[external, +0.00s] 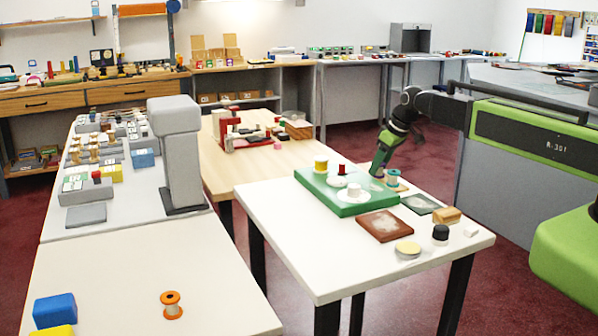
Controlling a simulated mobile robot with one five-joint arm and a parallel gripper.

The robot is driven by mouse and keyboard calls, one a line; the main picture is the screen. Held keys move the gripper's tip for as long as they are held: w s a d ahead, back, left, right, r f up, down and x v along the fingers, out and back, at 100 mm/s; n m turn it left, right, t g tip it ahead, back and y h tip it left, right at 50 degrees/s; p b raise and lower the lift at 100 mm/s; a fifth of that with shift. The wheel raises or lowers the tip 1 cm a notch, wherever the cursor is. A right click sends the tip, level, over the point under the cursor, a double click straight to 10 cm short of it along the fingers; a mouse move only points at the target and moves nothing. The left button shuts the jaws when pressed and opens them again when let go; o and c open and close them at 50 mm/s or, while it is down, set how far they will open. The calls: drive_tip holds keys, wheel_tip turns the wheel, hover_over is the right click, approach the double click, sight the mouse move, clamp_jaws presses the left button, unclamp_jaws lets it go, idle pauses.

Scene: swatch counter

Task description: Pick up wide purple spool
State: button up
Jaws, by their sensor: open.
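I cannot make out a wide purple spool in the external view; it may be hidden or too small to tell. My gripper (377,172) points down over the back right part of the green tray (338,204) on the white table. It is open. A spool with teal thread (394,177) stands just right of my gripper. A yellow spool (321,165), a small red spool (341,170) and a white spool (354,190) stand on the green tray, left of my gripper.
A brown board (384,226), a dark square (422,204), a black-topped jar (440,233), a tan block (446,215) and a round tin (407,249) lie in front. The white table's left front is bare.

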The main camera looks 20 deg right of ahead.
sight(383, 163)
drive_tip(key=shift+r, duration=0.1)
clamp_jaws()
drive_tip(key=shift+r, duration=0.1)
drive_tip(key=r+p, duration=0.3)
drive_tip(key=d+r+p, duration=0.1)
drive_tip(key=r+p, duration=0.1)
drive_tip(key=shift+s+r, duration=0.1)
drive_tip(key=shift+s, duration=0.15)
drive_tip(key=s+d+r+p, duration=0.4)
drive_tip(key=d+r+p, duration=0.1)
drive_tip(key=d, duration=0.5)
drive_tip(key=shift+r+p, duration=0.3)
drive_tip(key=shift+p, duration=0.2)
